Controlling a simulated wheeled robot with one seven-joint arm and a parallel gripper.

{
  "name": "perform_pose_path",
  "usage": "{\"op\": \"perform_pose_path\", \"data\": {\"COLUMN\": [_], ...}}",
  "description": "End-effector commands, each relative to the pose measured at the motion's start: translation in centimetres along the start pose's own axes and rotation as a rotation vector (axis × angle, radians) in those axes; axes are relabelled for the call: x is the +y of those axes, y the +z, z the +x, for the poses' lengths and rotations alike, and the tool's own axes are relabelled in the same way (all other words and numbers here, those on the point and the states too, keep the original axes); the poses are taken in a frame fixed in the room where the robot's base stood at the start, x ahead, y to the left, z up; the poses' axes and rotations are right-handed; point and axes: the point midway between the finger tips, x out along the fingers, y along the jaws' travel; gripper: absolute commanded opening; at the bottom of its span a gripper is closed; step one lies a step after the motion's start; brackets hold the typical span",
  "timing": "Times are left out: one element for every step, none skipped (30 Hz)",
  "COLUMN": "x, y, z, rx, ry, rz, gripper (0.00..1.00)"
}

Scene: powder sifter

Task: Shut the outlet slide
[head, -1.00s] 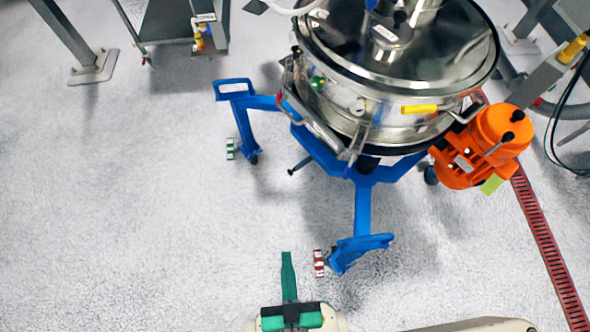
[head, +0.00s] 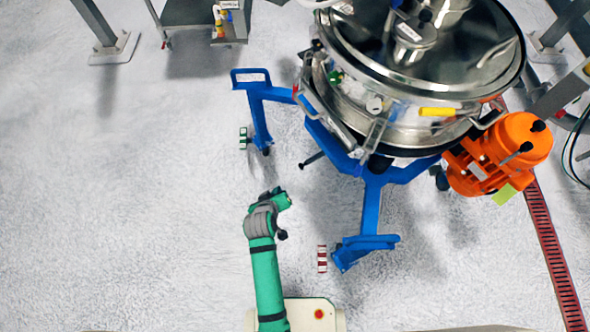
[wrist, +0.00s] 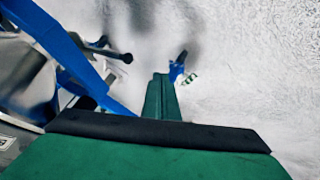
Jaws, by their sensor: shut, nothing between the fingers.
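The steel sifter (head: 400,120) stands on a blue frame (head: 372,200). A dark rod with a black knob (head: 311,160) sticks out to the left beneath the drum. It may be the outlet slide's handle, but I cannot tell for certain; the slide plate is hidden under the drum. The knob also shows in the wrist view (wrist: 127,58), left of and apart from my fingers. My gripper (wrist: 160,78) is shut and empty, with its green fingers together. In the head view the green end of my arm (head: 282,200) is below and slightly left of the knob.
An orange motor (head: 497,155) is on the right of the sifter. A blue leg (head: 258,115) and red-striped pedal (head: 322,259) stand near my arm. A red floor grating (head: 550,250) runs along the right. The floor on the left is clear.

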Motion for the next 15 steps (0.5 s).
{"op": "perform_pose_path", "data": {"x": [0.6,0.9,1.3,1.6,1.7,2.0,2.1,2.2,2.3,2.4,2.5,2.5,2.5,2.5,2.5], "y": [-1.0,-1.3,-1.6,-1.9,-2.1,-2.3,-2.4,-2.5,-2.6,-2.6,-2.6,-2.6,-2.5,-2.5,-2.5], "z": [0.8,1.1,1.5,1.7,1.9,2.1,2.2,2.3,2.4,2.6,2.7,3.0,3.2,3.6,4.0], "rx": [-0.02,-0.036,-0.055,-0.065,-0.076,-0.087,-0.094,-0.1,-0.106,-0.109,-0.111,-0.113,-0.113,-0.113,-0.113], "ry": [0.01,0.015,0.022,0.026,0.029,0.033,0.035,0.037,0.039,0.04,0.041,0.042,0.041,0.041,0.041], "rz": [-0.019,-0.029,-0.041,-0.049,-0.055,-0.063,-0.068,-0.072,-0.075,-0.077,-0.078,-0.079,-0.079,-0.079,-0.079], "gripper": [0.0,0.0,0.0,0.0,0.0,0.0,0.0,0.0,0.0,0.0,0.0,0.0,0.0,0.0,0.0]}}
